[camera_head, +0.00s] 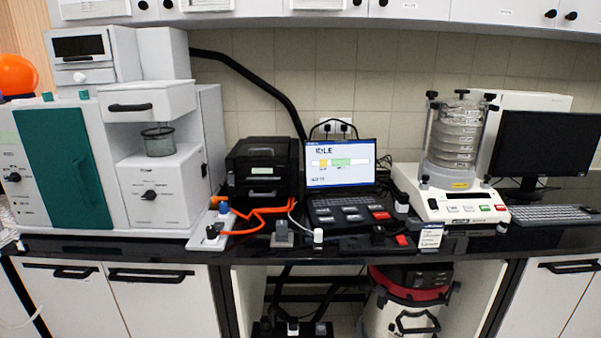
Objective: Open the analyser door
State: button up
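A large white and grey machine, which I take for the analyser (112,215), stands on the left of the bench. Its front has a tall teal panel (62,165) that sits flush and looks shut. To its right, a white front with a black bar handle (130,107) juts out above a recess. A small glass-like cup (158,141) stands in that recess, over a white front with a black knob (149,195). I cannot tell which front is the analyser door. My gripper is not in view.
A black printer-like box (262,172), a laptop reading IDLE (340,163) and orange cables (262,216) lie right of the machine. A sieve shaker (455,150) and monitor (546,145) stand farther right. An orange ball (17,74) shows at the left edge. Wall cabinets (420,10) hang above.

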aim_at(55, 141)
jog(key=u, duration=1.25)
